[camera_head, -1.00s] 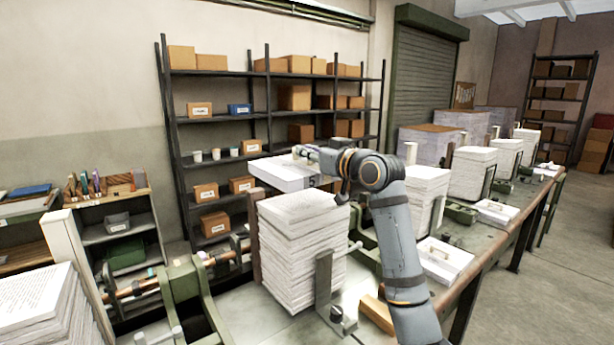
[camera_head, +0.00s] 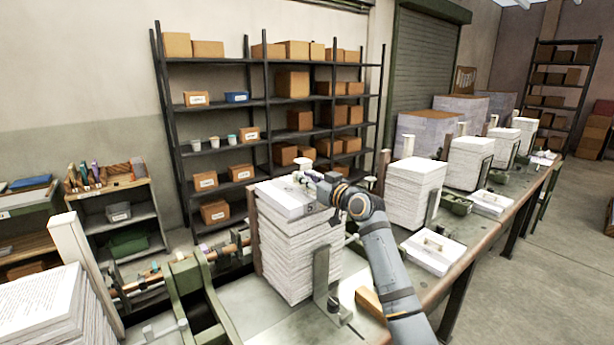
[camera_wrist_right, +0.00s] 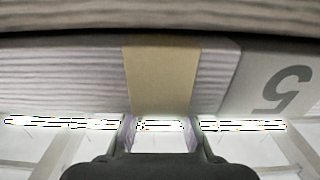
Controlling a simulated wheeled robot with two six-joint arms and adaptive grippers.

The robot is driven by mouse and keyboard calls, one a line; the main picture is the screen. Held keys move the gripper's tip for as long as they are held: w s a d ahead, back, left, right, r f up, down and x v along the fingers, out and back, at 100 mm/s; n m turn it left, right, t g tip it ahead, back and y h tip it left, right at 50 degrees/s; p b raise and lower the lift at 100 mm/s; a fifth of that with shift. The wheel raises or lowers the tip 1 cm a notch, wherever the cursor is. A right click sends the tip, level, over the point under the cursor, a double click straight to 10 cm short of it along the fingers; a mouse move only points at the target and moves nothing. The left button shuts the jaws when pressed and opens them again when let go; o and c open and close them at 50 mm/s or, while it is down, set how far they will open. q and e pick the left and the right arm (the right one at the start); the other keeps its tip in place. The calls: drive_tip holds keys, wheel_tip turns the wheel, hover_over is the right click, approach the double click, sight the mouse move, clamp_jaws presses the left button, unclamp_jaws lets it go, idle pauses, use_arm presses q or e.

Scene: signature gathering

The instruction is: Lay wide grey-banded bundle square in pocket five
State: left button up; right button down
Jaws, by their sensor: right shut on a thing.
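The wide bundle (camera_head: 285,197) is a pale block of pages directly over the tall paper stack (camera_head: 298,255) in the near middle pocket. In the right wrist view, the bundle (camera_wrist_right: 65,75) has page edges, a tan band (camera_wrist_right: 160,75) and a dark 5 on its grey end at the right. My right gripper (camera_head: 306,180) is shut on the bundle from its far side; its fingers (camera_wrist_right: 163,138) show at the bottom of the wrist view. A thin dark line separates the bundle from the pages at the top there; I cannot tell whether they touch. My left gripper is out of view.
An upright metal plate (camera_head: 322,285) stands against the stack's front. Another paper stack (camera_head: 415,193) stands to the right, with a white tray (camera_head: 433,250) on the bench. A green machine frame (camera_head: 195,295) is at the left. Shelving (camera_head: 210,104) stands behind.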

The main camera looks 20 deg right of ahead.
drive_tip(key=c, duration=1.8)
unclamp_jaws()
drive_tip(key=shift+f, duration=0.15)
drive_tip(key=o, duration=0.5)
drive_tip(key=shift+c, duration=0.2)
drive_tip(key=shift+r, duration=0.25)
drive_tip(key=b+v, duration=0.5)
drive_tip(key=v, duration=0.7)
drive_tip(key=shift+a, duration=0.1)
